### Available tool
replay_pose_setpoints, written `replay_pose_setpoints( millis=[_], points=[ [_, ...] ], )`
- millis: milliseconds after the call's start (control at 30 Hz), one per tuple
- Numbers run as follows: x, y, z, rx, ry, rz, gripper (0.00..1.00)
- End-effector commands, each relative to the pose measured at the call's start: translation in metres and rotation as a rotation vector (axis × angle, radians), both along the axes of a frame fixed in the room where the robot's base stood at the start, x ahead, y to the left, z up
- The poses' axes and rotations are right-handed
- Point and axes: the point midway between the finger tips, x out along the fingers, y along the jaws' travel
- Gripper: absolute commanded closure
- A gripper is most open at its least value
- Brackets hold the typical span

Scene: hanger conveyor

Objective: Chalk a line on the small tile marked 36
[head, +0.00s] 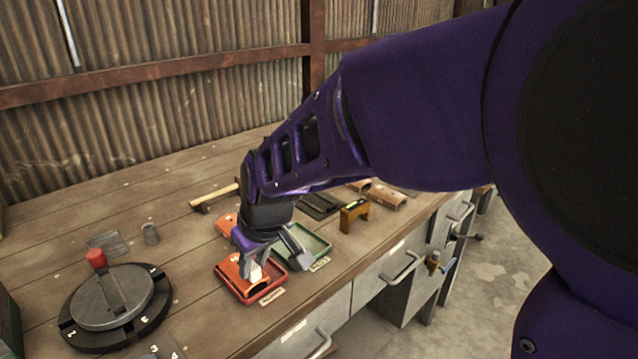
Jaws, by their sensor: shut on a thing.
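My gripper (258,270) points down over a red-orange tray (278,290) near the bench's front edge. Its fingers are shut on a small pale piece (256,272), which may be chalk; the fingers hide most of it. I cannot tell whether it touches the tray's contents. No tile marked 36 can be made out. A grey plate with small marks (165,350) is cut off at the bottom edge, and its full marking is not readable.
A round black turntable (68,333) with a red-topped post (96,258) stands at left. A green tray (322,246) sits right of my gripper. Behind are a hammer (215,195) and a grey cylinder (150,234). The bench's back left is clear.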

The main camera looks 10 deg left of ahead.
Motion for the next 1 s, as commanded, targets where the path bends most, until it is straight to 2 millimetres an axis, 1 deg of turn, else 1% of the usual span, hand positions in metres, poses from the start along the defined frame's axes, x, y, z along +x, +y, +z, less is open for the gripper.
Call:
replay_pose_setpoints(
  millis=[333, 733, 1000],
  points=[
    [0.001, 0.001, -0.002, 0.000, 0.000, 0.000, 1.00],
    [0.009, 0.011, -0.003, -0.001, 0.001, 0.000, 1.00],
    [0.010, 0.013, -0.003, -0.001, 0.001, 0.000, 1.00]
  ],
)
